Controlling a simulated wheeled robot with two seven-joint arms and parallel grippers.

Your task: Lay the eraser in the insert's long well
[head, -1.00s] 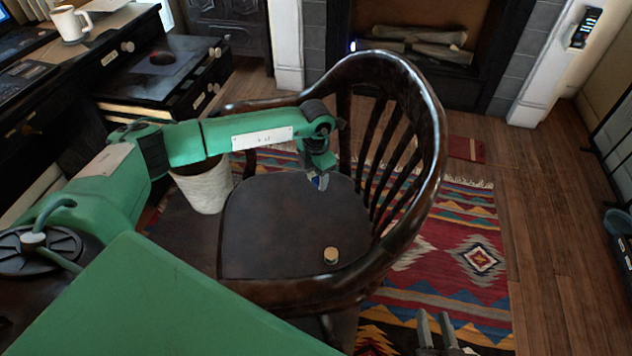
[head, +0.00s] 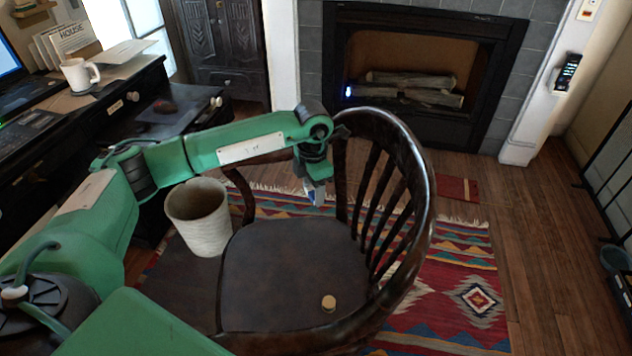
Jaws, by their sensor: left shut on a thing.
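My left gripper (head: 316,190) hangs pointing down above the back part of the dark wooden chair's seat (head: 285,265), in front of the backrest. It is shut on a small blue and whitish piece, which looks like the eraser (head: 315,197); the fingers hide part of it. I cannot make out the insert or its long well in this view. My right gripper is not in view.
A small round tan-topped piece (head: 329,303) sits on the seat. A pale wastebasket (head: 198,215) stands left of the chair. The black desk (head: 95,115) at left holds a white mug (head: 77,74). The chair's curved backrest (head: 425,200) rises beside my gripper.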

